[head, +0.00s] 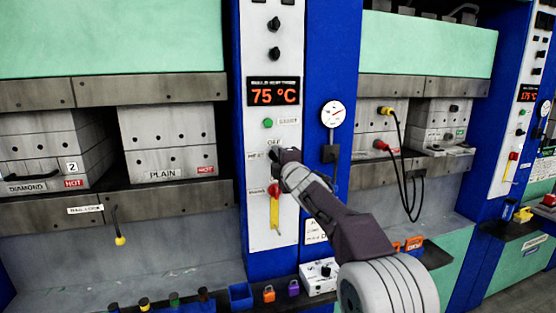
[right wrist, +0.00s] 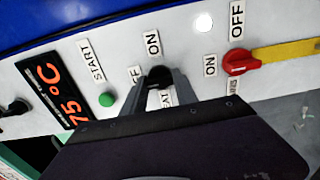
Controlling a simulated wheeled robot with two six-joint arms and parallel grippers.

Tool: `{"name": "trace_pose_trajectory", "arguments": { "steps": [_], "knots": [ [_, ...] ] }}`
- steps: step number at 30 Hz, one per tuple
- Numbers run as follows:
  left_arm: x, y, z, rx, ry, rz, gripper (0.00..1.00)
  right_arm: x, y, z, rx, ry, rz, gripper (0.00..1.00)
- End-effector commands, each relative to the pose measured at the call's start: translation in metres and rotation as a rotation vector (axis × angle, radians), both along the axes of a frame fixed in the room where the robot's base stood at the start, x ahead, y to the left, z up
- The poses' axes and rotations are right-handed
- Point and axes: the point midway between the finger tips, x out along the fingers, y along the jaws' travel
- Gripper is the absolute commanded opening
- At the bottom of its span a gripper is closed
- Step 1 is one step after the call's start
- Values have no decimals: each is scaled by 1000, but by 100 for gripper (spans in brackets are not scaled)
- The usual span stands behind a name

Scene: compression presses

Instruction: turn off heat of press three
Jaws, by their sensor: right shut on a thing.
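The control panel (head: 270,75) between two presses has an orange display (head: 273,92) reading 75 °C. Its small black heat knob (right wrist: 160,74) has HEAT, ON and partly covered OFF labels around it. My right gripper (head: 279,155) is shut on this knob, with one finger on each side in the right wrist view (right wrist: 161,84). In the head view the gripper mostly covers the knob. I see no press number on this panel. My left gripper is not in view.
Above the knob is a green start button (head: 268,123); below it is a red switch (head: 273,190) with a yellow handle (head: 274,213). A gauge (head: 333,114) is to the right. Presses with hot blocks (head: 168,143) flank the panel. Padlocks (head: 269,293) are on the ledge below.

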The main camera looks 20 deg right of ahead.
Motion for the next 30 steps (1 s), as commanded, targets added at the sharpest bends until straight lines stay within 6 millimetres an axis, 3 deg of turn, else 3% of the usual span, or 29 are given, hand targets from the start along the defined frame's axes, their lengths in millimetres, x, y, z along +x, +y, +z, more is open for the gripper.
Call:
{"name": "trace_pose_trajectory", "arguments": {
  "steps": [9,10,12,23,30],
  "knots": [
    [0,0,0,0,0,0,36,0,0,-3,-4,5,0,0],
    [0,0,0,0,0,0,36,0,0,-3,-4,5,0,40],
    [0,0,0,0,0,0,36,0,0,-2,-3,4,0,56],
    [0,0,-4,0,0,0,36,-4,0,-2,-2,1,0,56],
    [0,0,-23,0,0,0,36,-49,-2,-4,-2,0,-1,56]
  ]
}}
